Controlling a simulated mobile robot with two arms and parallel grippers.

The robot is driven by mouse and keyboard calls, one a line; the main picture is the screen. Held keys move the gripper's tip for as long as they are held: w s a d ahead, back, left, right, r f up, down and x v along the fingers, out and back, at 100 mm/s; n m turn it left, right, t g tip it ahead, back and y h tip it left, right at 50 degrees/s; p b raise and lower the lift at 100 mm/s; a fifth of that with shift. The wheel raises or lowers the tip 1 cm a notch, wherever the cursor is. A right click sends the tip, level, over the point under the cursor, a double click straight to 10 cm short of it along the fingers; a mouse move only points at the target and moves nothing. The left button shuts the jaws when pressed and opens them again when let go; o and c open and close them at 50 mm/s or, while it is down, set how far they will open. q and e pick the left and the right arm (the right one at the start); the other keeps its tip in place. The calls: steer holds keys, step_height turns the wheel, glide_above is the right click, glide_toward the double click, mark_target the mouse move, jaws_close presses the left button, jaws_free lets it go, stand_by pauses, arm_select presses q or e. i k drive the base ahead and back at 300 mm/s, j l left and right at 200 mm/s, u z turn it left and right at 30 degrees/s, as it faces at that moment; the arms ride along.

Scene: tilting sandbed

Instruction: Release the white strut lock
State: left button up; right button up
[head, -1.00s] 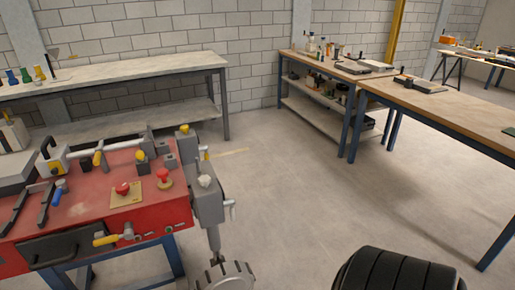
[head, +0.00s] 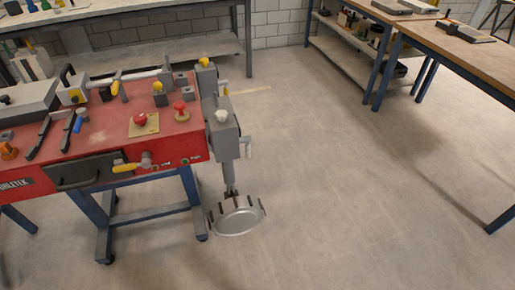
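A small white knob (head: 222,116) sits on a grey housing (head: 223,140) at the right end of the red bench (head: 60,132). It is the only white knob-like part that I see there and appears to be the strut lock. A pale lever (head: 246,148) sticks out of the housing's right side. A grey post (head: 229,174) runs down from the housing towards a round silver part with dark prongs (head: 238,217) near the floor. Whether the lock is engaged cannot be told. Neither of my grippers is in view.
The bench top carries red knobs (head: 181,109), yellow-topped blocks (head: 158,93), black bars and a blue-handled tool. A yellow-handled crank (head: 128,167) juts from its front. Floor (head: 340,190) to the right is clear. Wooden tables (head: 462,44) stand at the back right.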

mark_target(248, 147)
steer(key=i+l+u, duration=0.15)
steer(key=u, duration=0.25)
steer(key=i+l+u, duration=0.1)
steer(key=l+u, duration=0.2)
steer(key=u, duration=0.15)
steer(key=l+u, duration=0.4)
steer(key=i+l+u, duration=0.1)
steer(key=l+u, duration=0.2)
steer(key=l, duration=1.35)
steer(key=k+l+u, duration=0.1)
steer(key=l+u, duration=0.2)
steer(key=l, duration=1.85)
steer(key=k+l, duration=0.1)
steer(key=l, duration=0.4)
